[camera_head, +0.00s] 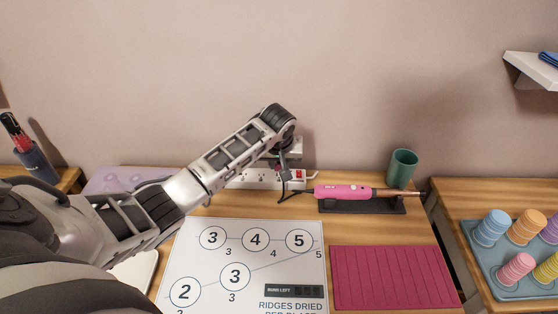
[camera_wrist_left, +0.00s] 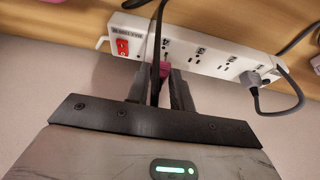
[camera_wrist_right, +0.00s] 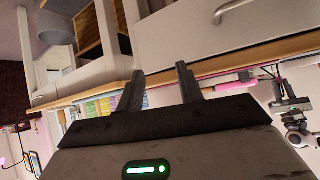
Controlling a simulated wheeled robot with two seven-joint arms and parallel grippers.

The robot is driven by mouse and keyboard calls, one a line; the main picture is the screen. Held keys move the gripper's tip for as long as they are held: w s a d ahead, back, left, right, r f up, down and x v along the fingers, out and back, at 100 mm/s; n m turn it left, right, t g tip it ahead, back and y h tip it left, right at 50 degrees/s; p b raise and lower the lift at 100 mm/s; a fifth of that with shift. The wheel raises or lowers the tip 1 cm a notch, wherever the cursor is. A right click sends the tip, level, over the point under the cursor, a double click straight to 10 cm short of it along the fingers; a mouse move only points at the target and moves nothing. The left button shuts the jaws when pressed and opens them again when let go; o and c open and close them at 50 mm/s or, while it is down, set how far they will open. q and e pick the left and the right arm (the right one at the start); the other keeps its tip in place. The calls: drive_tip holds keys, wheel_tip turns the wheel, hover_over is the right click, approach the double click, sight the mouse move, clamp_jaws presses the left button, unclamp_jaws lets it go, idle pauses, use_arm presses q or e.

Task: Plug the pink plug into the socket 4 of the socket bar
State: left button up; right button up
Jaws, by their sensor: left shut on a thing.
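The white socket bar (camera_head: 255,181) lies at the back of the table against the wall, its red switch at the right end. In the left wrist view the socket bar (camera_wrist_left: 190,52) appears turned round, with the red switch (camera_wrist_left: 122,46) at left. My left gripper (camera_wrist_left: 158,76) is shut on the pink plug (camera_wrist_left: 164,69), at the bar's edge by the socket nearest the switch. Whether the prongs are in is hidden. In the head view my left gripper (camera_head: 284,172) partly hides the bar. My right gripper (camera_wrist_right: 158,82) is open and empty, away from the bar.
A grey plug (camera_wrist_left: 250,79) sits in another socket. A dark cord crosses the bar beside my left fingers. A pink hair tool (camera_head: 342,191) rests on a black stand (camera_head: 365,207), a green cup (camera_head: 403,166) behind. A magenta mat (camera_head: 390,278) and white number board (camera_head: 240,262) lie in front.

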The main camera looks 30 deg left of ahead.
use_arm(q)
drive_tip(key=shift+f, duration=0.9)
drive_tip(key=shift+f, duration=0.2)
drive_tip(key=o, duration=1)
drive_tip(key=shift+o, duration=0.2)
drive_tip(key=v, duration=1.6)
